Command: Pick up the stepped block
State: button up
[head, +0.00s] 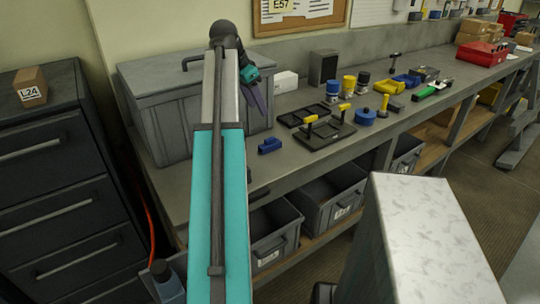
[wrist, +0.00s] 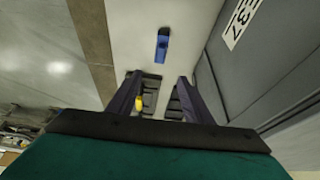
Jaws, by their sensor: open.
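The stepped block is most likely the small blue block (head: 270,145) lying on the grey workbench, near its front edge and right of the large grey case. In the wrist view the blue block (wrist: 162,46) lies beyond the fingertips, with a lighter blue part near its lower end. My gripper (head: 261,104) is above the bench beside the case, up and to the left of the block. In the wrist view its two purple fingers (wrist: 159,88) are spread apart with nothing held. They are clear of the block.
The grey case (head: 165,115) stands left of the block. Black plates (head: 323,137) with yellow-handled pieces lie to the right. Blue and yellow jars and a blue knob (head: 365,117) stand farther right. Grey bins (head: 272,235) sit below the bench. The bench around the block is bare.

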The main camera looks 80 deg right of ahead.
aim_at(269, 139)
notch_tip(269, 139, down, 4)
jog(key=shift+d+r+b, duration=0.1)
jog(key=shift+r+b, duration=0.1)
jog(key=shift+b, duration=1)
jog(key=shift+p+x, duration=0.45)
jog(key=shift+x, duration=3.85)
jog(key=shift+p+x, duration=0.55)
jog(key=shift+x, duration=1.95)
jog(key=shift+c, duration=0.4)
jog(key=c, duration=1)
